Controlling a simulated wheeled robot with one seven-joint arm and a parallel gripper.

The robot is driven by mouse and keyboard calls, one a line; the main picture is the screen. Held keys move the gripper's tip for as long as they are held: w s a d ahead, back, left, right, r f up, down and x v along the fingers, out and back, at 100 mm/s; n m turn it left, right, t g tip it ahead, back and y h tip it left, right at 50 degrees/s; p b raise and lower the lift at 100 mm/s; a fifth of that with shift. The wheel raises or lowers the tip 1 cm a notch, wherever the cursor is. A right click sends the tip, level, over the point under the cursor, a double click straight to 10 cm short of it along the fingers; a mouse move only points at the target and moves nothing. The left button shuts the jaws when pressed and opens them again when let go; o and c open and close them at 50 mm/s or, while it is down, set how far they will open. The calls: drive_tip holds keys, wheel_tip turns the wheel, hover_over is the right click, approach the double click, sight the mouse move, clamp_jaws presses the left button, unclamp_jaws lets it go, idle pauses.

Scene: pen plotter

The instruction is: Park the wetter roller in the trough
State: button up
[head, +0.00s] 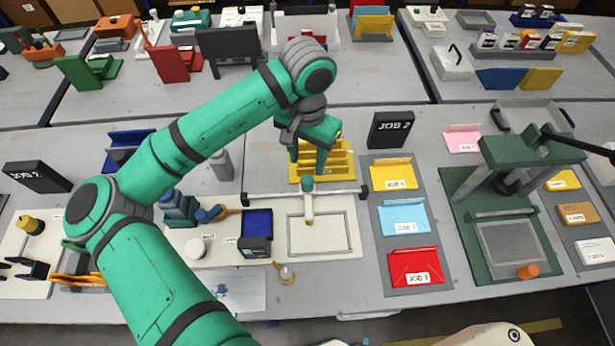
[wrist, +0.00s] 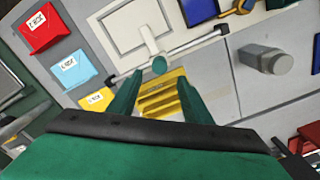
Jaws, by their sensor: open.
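What looks like the wetter roller, a blue head (head: 209,214) with a yellow-orange handle, lies on the white board beside a blue bottle in the head view. Part of it shows at the top edge in the wrist view (wrist: 236,7). The likely trough is the dark-rimmed tray with a blue inside (head: 258,222), just right of the handle; a dark block stands at its front. The tray is cut by the top edge in the wrist view (wrist: 198,10). My gripper (head: 308,167) is open and empty, above the yellow rack and behind the plotter bar; its fingers (wrist: 159,77) straddle no object.
The plotter bar (head: 340,193) with its green-topped pen holder crosses the framed white bed. A yellow stepped rack (head: 338,165) stands behind it. A grey bottle (head: 222,165) stands behind the roller. A green press (head: 525,170) and coloured job folders are at right.

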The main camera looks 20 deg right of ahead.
sight(306, 179)
wheel_tip(306, 179, down, 9)
drive_tip(key=shift+f, duration=0.4)
clamp_jaws()
